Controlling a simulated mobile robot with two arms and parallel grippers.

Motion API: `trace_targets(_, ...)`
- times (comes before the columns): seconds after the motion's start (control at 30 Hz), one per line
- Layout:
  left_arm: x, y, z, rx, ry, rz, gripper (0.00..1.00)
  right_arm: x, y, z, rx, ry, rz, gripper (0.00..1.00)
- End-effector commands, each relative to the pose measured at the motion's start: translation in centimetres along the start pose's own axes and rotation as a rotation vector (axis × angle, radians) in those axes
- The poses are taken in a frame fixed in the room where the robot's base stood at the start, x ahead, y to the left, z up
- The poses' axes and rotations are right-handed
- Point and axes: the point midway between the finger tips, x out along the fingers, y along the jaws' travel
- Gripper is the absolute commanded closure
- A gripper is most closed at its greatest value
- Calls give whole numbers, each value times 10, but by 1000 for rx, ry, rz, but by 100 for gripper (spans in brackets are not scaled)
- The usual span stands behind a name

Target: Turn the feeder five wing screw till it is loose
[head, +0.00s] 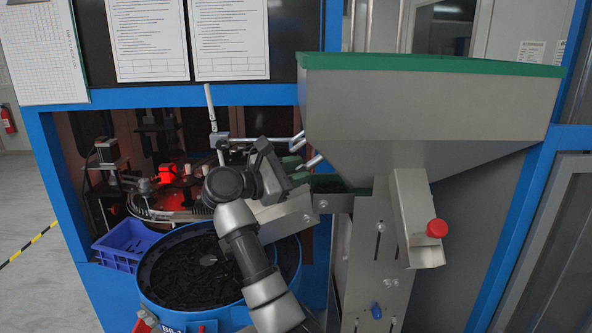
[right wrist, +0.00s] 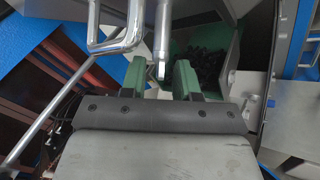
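My right gripper (head: 298,165) reaches up to the metal rods beside the grey hopper. In the right wrist view its two green fingers (right wrist: 161,80) stand apart, with a metal rod end (right wrist: 161,50) showing between them and gaps on both sides. I cannot tell whether the rod end lies between the fingers or beyond them. No part is clearly recognisable as the feeder five wing screw; it may be small or hidden by my arm. The bent rods (head: 245,141) show left of the hopper (head: 425,105). My left gripper is out of view.
A blue round bowl (head: 150,288) with dark parts stands below my arm, near a blue bin (head: 124,246). A metal chute (head: 408,205) with a red knob (head: 437,228) and a blue knob (head: 376,311) are at right. Blue frame posts bound the machine.

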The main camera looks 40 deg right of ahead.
Motion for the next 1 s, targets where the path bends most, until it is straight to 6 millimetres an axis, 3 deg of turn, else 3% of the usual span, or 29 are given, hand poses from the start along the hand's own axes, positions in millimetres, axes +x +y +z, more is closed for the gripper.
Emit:
trace_targets(0.03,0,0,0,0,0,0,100,0,0,0,0,0,0,77)
trace_targets(0.2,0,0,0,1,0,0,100,0,0,0,0,0,0,100)
trace_targets(0.47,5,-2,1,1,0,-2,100,-1,0,-2,-16,1,-18,100)
trace_targets(1.0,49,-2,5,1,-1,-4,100,0,6,-3,-267,4,-284,100)
